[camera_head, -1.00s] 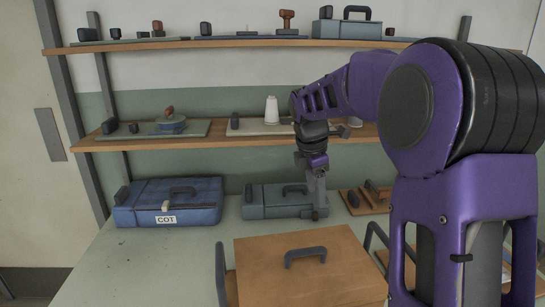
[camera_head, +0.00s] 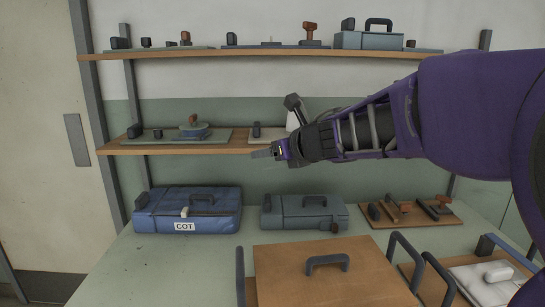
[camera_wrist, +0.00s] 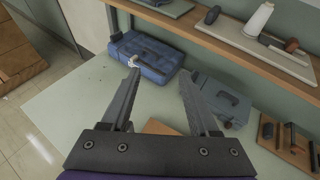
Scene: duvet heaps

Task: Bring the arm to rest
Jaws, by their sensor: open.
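My gripper (camera_head: 276,152) is raised in front of the middle shelf, with its fingers pointing left in the head view. In the wrist view its two fingers (camera_wrist: 158,72) are spread apart with nothing between them. The purple arm comes in from the right and stretches nearly level across the head view. The gripper is above the counter, clear of the blue case (camera_head: 187,222) marked COT and the grey-blue case (camera_head: 303,221).
A wooden box with a dark handle (camera_head: 327,262) stands at the front of the counter (camera_head: 160,262). The middle shelf (camera_head: 180,149) and top shelf (camera_head: 240,53) hold small items. A tool board (camera_head: 428,220) lies at the right. The left front counter is free.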

